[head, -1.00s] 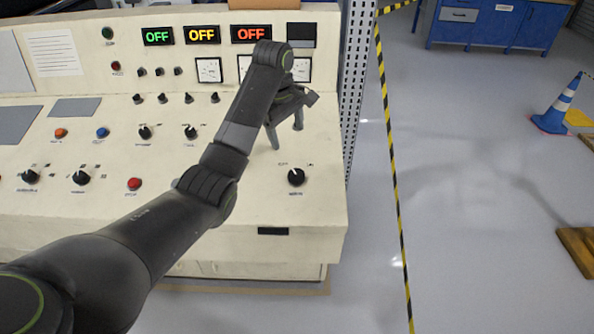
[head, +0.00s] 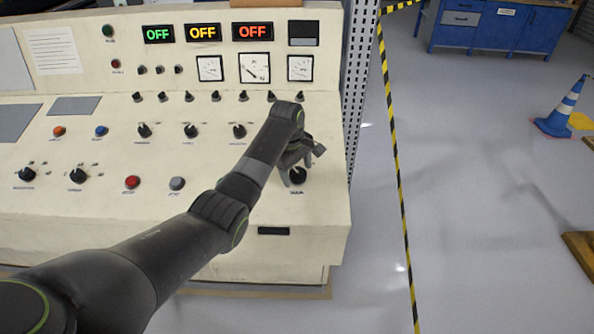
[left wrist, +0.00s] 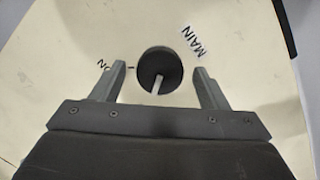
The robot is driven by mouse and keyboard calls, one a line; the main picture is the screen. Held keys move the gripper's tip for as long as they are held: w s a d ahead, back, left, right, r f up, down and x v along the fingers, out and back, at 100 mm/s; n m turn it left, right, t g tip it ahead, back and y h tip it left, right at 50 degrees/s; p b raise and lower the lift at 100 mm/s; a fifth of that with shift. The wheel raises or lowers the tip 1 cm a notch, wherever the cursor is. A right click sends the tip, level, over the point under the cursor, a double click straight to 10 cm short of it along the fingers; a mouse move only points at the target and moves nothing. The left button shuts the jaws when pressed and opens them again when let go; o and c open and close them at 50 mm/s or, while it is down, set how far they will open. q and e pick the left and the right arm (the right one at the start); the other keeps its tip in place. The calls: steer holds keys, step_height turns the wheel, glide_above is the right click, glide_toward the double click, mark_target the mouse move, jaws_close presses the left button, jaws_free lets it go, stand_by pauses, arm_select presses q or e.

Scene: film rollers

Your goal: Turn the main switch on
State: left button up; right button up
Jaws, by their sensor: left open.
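The main switch (head: 297,176) is a round black rotary knob at the right front of the cream control panel (head: 215,245). In the left wrist view the knob (left wrist: 160,70) carries a pale pointer line, with a "MAIN" label at its upper right and a partly covered "ON" mark at its left. My left gripper (head: 293,175) is open at the knob. In the left wrist view its two fingers (left wrist: 160,85) stand on either side of the knob, with gaps visible on both sides. My right gripper is not in view.
Three displays (head: 203,33) on the upright panel read OFF. Several other knobs, buttons and gauges (head: 254,68) surround my left arm. A perforated metal post (head: 358,90) stands just right of the panel. Open floor lies beyond the yellow-black tape (head: 398,190).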

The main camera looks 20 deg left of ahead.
arm_select(q)
steer(key=shift+f, duration=0.2)
steer(key=c, duration=1)
